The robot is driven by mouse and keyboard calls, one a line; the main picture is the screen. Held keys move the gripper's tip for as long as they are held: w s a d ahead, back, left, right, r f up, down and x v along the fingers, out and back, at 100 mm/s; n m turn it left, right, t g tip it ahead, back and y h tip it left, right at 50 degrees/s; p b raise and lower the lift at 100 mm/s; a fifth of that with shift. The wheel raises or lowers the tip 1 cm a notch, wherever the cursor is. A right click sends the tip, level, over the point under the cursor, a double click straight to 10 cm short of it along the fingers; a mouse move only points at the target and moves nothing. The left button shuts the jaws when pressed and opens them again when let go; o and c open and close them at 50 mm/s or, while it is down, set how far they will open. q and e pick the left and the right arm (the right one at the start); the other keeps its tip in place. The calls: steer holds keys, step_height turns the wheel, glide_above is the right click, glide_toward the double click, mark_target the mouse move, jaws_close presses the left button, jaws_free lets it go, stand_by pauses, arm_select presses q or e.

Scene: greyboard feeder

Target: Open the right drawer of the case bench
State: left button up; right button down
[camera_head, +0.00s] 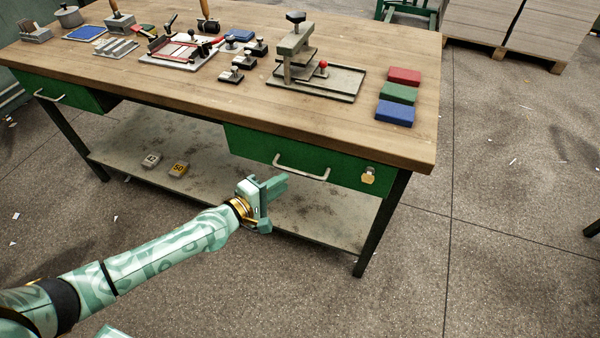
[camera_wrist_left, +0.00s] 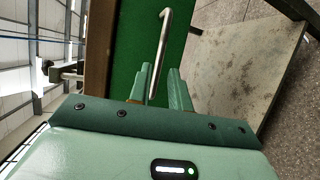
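The right drawer (camera_head: 250,143) of the case bench has a green front under the wooden top and looks closed. Its pale bar handle (camera_head: 302,172) runs across the front, and a brass padlock (camera_head: 368,176) sits near the drawer's right end. My left gripper (camera_head: 272,196) is in front of the drawer, near the handle's left end, and seems apart from it. In the left wrist view the two fingers (camera_wrist_left: 163,85) are spread with nothing held; the handle (camera_wrist_left: 163,45) lines up with their gap. My right gripper is not in view.
The bench top (camera_head: 415,135) carries a press (camera_head: 295,55), coloured blocks (camera_head: 398,95) and other tools. A lower shelf (camera_head: 320,220) holds two small numbered blocks. A left drawer (camera_head: 60,90) is at the far left.

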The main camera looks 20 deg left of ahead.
mark_target(298, 171)
arm_select(q)
steer(key=b+x, duration=0.1)
steer(key=x, duration=0.6)
steer(key=shift+w+f, duration=0.1)
jaws_close()
